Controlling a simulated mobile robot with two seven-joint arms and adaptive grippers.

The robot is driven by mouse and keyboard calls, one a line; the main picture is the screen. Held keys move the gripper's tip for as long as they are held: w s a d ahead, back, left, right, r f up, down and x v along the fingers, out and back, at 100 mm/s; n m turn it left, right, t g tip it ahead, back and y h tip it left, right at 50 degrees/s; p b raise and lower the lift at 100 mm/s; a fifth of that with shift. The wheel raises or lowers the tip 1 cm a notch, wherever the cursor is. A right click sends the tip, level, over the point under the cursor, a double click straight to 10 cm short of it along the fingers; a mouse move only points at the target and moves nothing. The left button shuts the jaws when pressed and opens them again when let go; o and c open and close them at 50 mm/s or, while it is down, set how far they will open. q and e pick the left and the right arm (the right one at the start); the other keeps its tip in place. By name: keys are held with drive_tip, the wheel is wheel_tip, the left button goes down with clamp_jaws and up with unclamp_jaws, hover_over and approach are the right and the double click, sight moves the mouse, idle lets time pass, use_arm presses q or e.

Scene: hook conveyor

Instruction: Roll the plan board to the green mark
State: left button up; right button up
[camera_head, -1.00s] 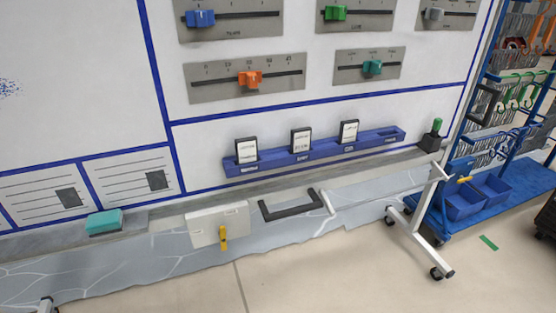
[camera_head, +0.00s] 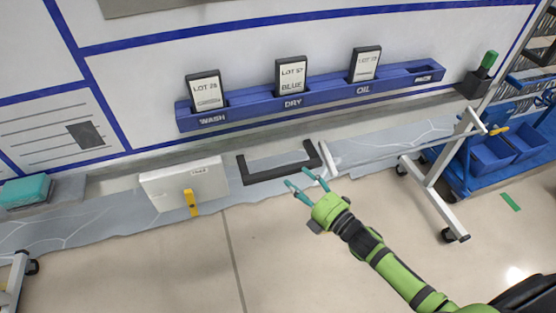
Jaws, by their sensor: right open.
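The plan board (camera_head: 270,40) is a large white panel with blue lines on a wheeled white frame; its right foot (camera_head: 433,198) has casters on the floor. A black U-shaped handle (camera_head: 268,174) sticks out from its lower edge. The green mark (camera_head: 510,202) is a short strip on the floor to the right of that foot. My right gripper (camera_head: 298,188), green with teal fingers, is open and empty, just right of and near the black handle; I cannot tell whether it touches. My left gripper is not in view.
A blue rack (camera_head: 300,100) on the board holds three lot cards. A blue cart with bins (camera_head: 500,150) stands at the right, behind the mark. The floor in front is clear.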

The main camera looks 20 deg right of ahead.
sight(286, 173)
drive_tip(key=x, duration=0.5)
drive_tip(key=shift+w+a+r, duration=0.1)
drive_tip(key=shift+a+r, duration=0.1)
drive_tip(key=shift+a, duration=0.1)
drive_tip(key=shift+w+a, duration=0.1)
drive_tip(key=shift+w, duration=0.35)
clamp_jaws()
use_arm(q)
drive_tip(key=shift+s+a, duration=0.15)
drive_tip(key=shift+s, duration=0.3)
